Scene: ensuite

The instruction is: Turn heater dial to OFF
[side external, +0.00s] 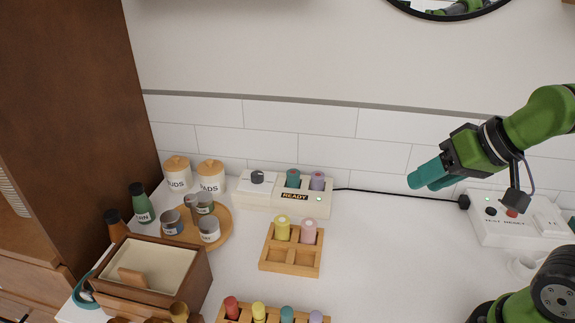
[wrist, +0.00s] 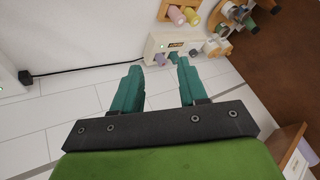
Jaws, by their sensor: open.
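The heater (side external: 287,207) is a cream box against the back wall with a READY label and a small green light. Its dark round dial (side external: 257,177) stands on a pale panel at the box's left end. A teal roller (side external: 293,178) and a purple roller (side external: 317,181) sit in its top. The heater also shows in the wrist view (wrist: 158,42), upside down beyond the fingers; the dial's setting is too small to read. My gripper (side external: 425,180) has teal fingers. It is open and empty, in the air well to the right of the heater and dial, touching nothing.
A wooden rack (side external: 291,257) holds yellow and pink rollers in front of the heater. Jars, a round wooden tray (side external: 222,232) and a wooden box (side external: 150,270) stand left. A white button box (side external: 510,222) is at right. A black cable (side external: 400,193) runs along the wall. The middle counter is clear.

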